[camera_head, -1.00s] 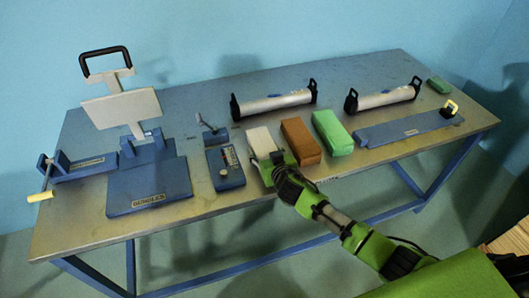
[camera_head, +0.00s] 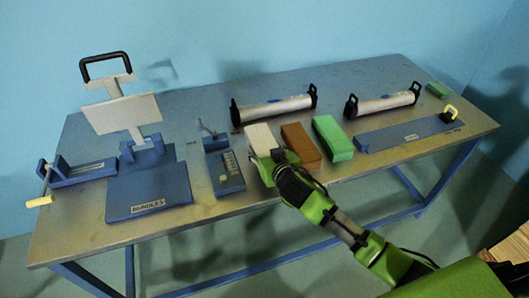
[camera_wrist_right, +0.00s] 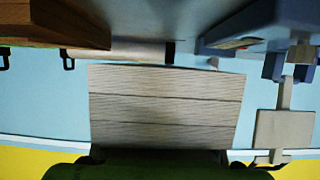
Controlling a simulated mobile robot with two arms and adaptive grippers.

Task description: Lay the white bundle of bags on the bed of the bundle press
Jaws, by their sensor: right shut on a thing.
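The white bundle of bags (camera_head: 261,138) is at the left end of a row of three bundles near the table's front edge. It fills the middle of the right wrist view (camera_wrist_right: 165,105). My right gripper (camera_head: 281,157) is shut on it at its near end; I cannot tell whether it is clear of the table. The bundle press (camera_head: 122,108) stands at the left, its pale plate raised under a black handle. Its blue bed (camera_head: 150,190), labelled BUNDLES, is bare. My left gripper is not in view.
A brown bundle (camera_head: 301,142) and a green bundle (camera_head: 333,138) lie just right of the white one. A blue control box (camera_head: 227,173) with a lever stands between the white bundle and the press. Two pale rollers (camera_head: 275,107) (camera_head: 384,102) lie behind.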

